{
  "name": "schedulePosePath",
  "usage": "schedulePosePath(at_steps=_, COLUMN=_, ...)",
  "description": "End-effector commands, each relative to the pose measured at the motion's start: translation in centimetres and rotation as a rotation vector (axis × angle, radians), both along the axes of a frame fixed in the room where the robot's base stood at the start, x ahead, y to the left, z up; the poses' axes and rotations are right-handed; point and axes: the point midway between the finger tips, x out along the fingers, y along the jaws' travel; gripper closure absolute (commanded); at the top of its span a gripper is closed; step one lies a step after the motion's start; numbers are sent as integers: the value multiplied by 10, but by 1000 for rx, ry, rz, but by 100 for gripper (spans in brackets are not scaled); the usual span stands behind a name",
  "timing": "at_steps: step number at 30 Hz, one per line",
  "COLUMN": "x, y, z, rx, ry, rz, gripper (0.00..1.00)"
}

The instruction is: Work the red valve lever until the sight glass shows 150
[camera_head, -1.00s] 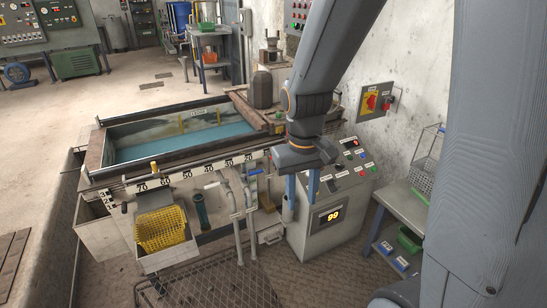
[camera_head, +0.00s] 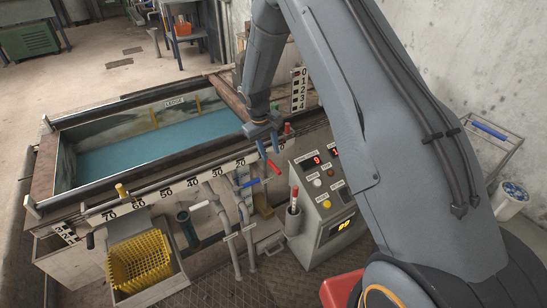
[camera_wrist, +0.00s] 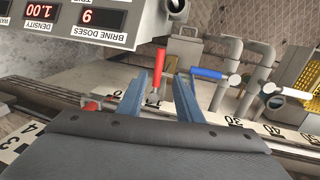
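My gripper (camera_head: 268,147) is open and empty, just above and behind the lever in the head view.
A blue-handled lever (camera_wrist: 207,73) stands close beside the red one. The console (camera_head: 320,190) has displays reading brine doses 9 and density 1.00. A numbered scale (camera_head: 165,193) runs along the tank front.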

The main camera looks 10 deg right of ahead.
Motion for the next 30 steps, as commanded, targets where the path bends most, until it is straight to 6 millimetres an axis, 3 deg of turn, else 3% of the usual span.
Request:
schedulePosePath(at_steps=15, x=3, y=-14, z=-65, rx=1, ry=0, rz=-4, gripper=68)
schedulePosePath(at_steps=27, x=4, y=-14, z=-73, rx=1, ry=0, rz=-2, gripper=68)
schedulePosePath(at_steps=30, x=4, y=-14, z=-73, rx=1, ry=0, rz=-2, gripper=83)
